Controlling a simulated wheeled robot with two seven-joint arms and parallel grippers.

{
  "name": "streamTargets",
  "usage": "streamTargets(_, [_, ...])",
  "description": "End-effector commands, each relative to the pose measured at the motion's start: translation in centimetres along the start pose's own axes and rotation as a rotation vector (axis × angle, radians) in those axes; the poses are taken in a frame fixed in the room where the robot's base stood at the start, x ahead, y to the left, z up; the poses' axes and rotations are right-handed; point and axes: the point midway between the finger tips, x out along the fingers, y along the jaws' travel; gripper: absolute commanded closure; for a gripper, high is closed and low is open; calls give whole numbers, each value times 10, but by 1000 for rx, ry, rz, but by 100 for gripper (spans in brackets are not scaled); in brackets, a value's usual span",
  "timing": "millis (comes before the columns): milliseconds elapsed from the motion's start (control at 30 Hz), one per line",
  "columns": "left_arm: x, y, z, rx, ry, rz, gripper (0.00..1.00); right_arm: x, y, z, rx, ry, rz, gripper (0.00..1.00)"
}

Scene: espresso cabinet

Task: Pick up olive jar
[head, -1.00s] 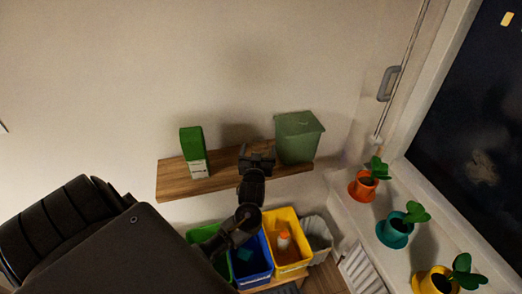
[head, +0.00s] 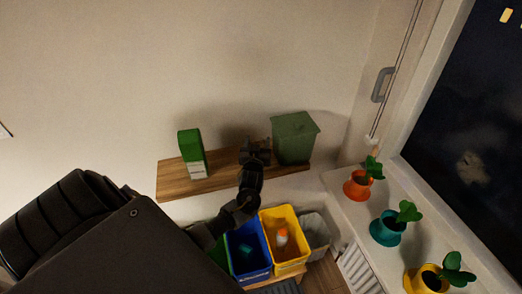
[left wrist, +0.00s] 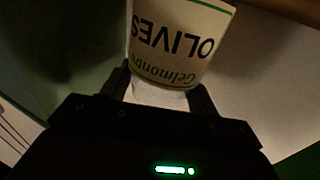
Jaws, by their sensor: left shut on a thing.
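The olive jar (left wrist: 182,42) fills the top middle of the left wrist view, with a pale label whose "OLIVES" lettering reads upside down. My left gripper (left wrist: 160,92) is shut on it, one finger on each side of its lower part in the picture. In the head view my left gripper (head: 255,153) is at the wooden shelf (head: 225,182), between a green and white carton and a green bin. The jar cannot be made out there, hidden by the gripper. My right gripper is not in view.
The green and white carton (head: 191,152) stands left of the gripper, and the green lidded bin (head: 294,138) close on its right. Below are blue (head: 248,255) and yellow (head: 285,240) containers. Potted plants (head: 390,226) line the windowsill at right.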

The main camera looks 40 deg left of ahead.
Motion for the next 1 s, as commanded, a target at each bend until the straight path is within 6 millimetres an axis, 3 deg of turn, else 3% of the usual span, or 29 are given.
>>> streamTargets(100, [0,-1,1,0,-1,-1,68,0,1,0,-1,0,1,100])
streamTargets(567, [0,0,-10,-2,4,-2,68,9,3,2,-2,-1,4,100])
streamTargets(700, [0,1,-30,-5,9,-2,68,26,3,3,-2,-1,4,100])
streamTargets(1000, [-58,2,-92,-6,3,-1,68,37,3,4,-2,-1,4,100])
